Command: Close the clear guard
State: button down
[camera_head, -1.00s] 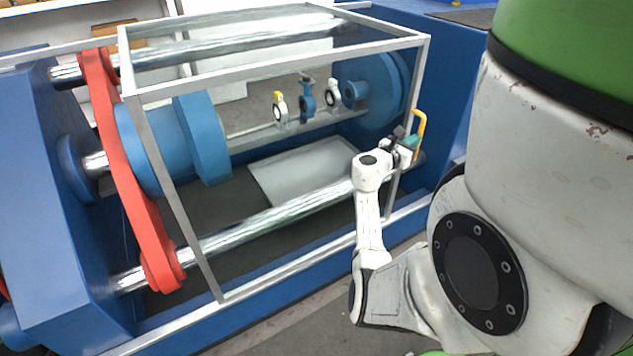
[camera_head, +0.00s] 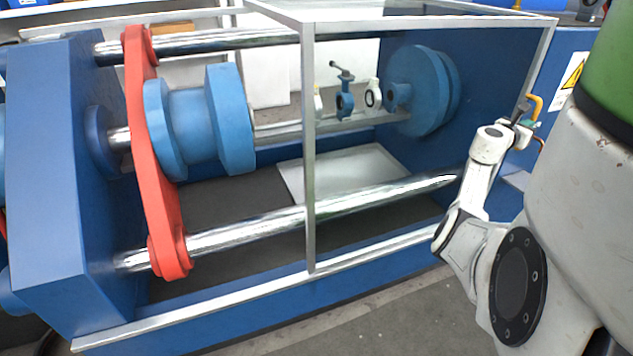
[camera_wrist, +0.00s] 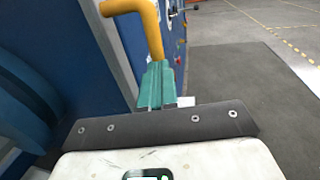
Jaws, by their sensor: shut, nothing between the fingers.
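The clear guard is a box of see-through panels in a grey metal frame (camera_head: 308,150). In the head view it covers the right part of the blue machine, leaving the left part with the red arm uncovered. A yellow handle (camera_head: 533,108) is at the guard's right end; it also shows at the top of the wrist view (camera_wrist: 150,22). My gripper (camera_head: 523,127) is at this handle, with its teal fingers (camera_wrist: 157,85) shut and empty. The fingertips are close to the handle's bent end; I cannot tell whether they touch.
The red arm (camera_head: 155,160) and blue flanges (camera_head: 228,120) stand at the left on shiny bars (camera_head: 350,205). Small butterfly valves (camera_head: 345,98) sit inside the guard. A warning sign (camera_head: 570,85) is on the blue machine wall. In the wrist view, open grey floor (camera_wrist: 245,75) lies right.

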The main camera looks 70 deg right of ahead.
jog(key=shift+s+d+r, duration=0.1)
jog(key=shift+s+r, duration=0.05)
jog(key=shift+r, duration=0.2)
dwell(0.3)
